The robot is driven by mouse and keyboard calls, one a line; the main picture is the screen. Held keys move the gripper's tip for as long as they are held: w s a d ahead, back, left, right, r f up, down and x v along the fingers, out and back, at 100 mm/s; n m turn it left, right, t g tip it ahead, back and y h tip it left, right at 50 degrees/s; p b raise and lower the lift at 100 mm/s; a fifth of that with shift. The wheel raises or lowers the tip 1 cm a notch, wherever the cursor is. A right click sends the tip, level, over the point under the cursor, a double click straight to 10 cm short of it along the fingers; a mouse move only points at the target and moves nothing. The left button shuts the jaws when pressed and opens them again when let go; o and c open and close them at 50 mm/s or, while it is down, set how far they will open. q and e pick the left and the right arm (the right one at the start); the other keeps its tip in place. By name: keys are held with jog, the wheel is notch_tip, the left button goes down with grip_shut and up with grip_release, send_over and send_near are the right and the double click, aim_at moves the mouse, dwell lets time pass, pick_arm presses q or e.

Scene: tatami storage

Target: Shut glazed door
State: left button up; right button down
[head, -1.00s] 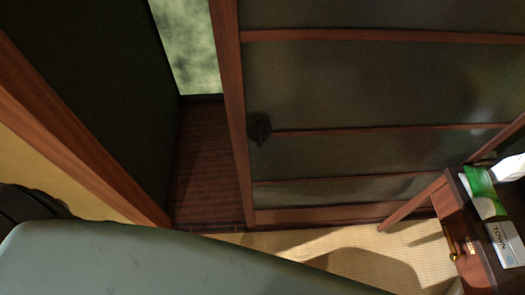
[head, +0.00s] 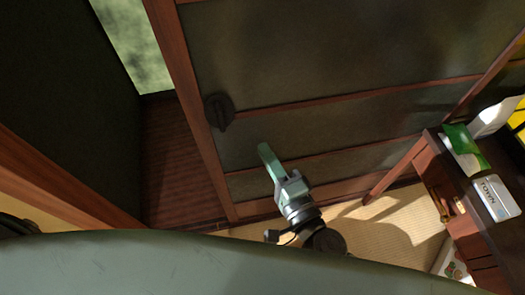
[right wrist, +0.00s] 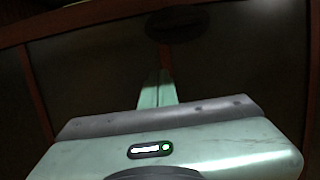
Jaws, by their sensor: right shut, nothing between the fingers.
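The glazed door (head: 300,60) has dark panes in a reddish-brown wooden frame. It stands open, with a gap at its left edge that shows a dark wooden floor. A dark round handle (head: 219,111) sits near the door's left edge; it also shows as a dark oval at the top of the right wrist view (right wrist: 180,22). My right gripper (head: 264,149) is shut and empty, in front of the door, below and right of the handle and apart from it. Its closed fingers (right wrist: 157,88) point toward the door in the right wrist view. My left gripper is not in view.
A dark wooden desk (head: 440,172) stands at the right, with a green-and-white box (head: 465,148) and a white box marked TOWN (head: 495,197) on it. Tatami floor (head: 375,230) lies between door and desk. A wooden post (head: 60,180) stands at the left.

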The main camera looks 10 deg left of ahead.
aim_at(246, 118)
jog(key=x, duration=0.7)
jog(key=shift+w+a+p, duration=0.15)
jog(key=shift+w+p, duration=0.2)
jog(key=a, duration=0.1)
jog(key=s+a, duration=0.1)
jog(key=a, duration=0.1)
jog(key=shift+s, duration=0.2)
jog(key=shift+s+a, duration=0.15)
jog(key=shift+a, duration=0.2)
